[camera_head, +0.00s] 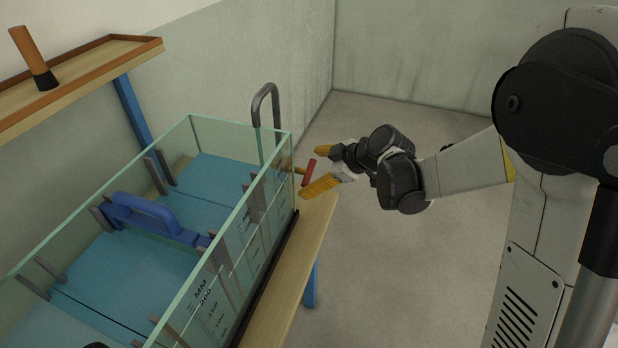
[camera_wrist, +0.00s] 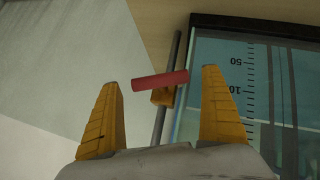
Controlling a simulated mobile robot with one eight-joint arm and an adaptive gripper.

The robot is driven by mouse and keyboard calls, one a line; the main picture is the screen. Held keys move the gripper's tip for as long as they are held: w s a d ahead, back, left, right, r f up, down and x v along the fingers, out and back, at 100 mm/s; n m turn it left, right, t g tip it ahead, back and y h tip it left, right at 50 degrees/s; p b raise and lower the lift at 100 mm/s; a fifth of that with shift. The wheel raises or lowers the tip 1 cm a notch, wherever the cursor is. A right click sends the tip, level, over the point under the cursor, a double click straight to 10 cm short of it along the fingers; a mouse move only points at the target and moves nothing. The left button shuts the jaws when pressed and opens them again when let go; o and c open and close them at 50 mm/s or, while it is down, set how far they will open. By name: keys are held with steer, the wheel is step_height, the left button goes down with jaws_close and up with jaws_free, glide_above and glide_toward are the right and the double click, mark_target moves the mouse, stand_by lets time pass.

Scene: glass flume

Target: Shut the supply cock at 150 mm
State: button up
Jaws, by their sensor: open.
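The supply cock has a red bar handle (camera_head: 308,173) on a brass body, at the far right end of the glass flume (camera_head: 291,160). In the wrist view the handle (camera_wrist: 160,80) lies crosswise, tilted slightly, over the brass body (camera_wrist: 163,97) and a grey pipe (camera_wrist: 171,70). My gripper (camera_head: 310,173) is open, with its yellow fingers on either side of the handle. In the wrist view the gripper (camera_wrist: 159,78) shows gaps between both fingers and the handle. A millimetre scale (camera_head: 205,302) is on the flume's front glass; the water level against it is unclear.
A grey hooked pipe (camera_head: 265,92) rises at the flume's far end. A blue gate-like piece (camera_head: 150,213) stands inside the flume. A wooden shelf (camera_head: 95,75) with a brown-handled tool (camera_head: 33,57) is at upper left. The floor (camera_head: 400,270) to the right is clear.

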steer(key=shift+x, duration=0.95)
steer(key=c, duration=1.2)
steer(key=shift+w+r+m+g+y, duration=0.1)
steer(key=shift+m+g+y, duration=0.25)
steer(key=shift+g, duration=0.45)
steer(key=shift+m+g+y+p, duration=0.25)
steer(key=shift+m+g+p, duration=0.15)
steer(key=shift+g, duration=0.3)
steer(key=o, duration=1.2)
steer(key=shift+d, duration=0.1)
